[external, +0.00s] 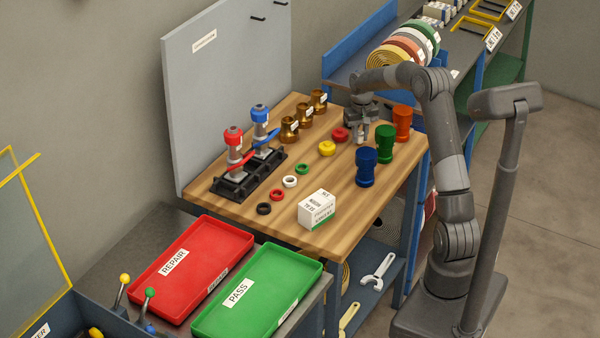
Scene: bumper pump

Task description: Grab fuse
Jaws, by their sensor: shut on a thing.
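My gripper (362,138) is low over the far right part of the wooden workbench (318,228), pointing down. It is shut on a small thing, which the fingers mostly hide. I cannot make out its shape or colour, nor whether it touches the bench. I cannot pick out a fuse by its look anywhere else on the bench. A red round cap (340,134) lies just left of my gripper, and a yellow round cap (327,148) lies further left and nearer the camera.
Blue (366,168), green (384,146) and orange (402,123) cylinders stand right of my gripper. Brass fittings (304,116) stand to its left. A black fixture (248,174) holds two pumps. A white box (317,209) and several rings are nearer. Red (147,272) and green (207,325) trays sit front left.

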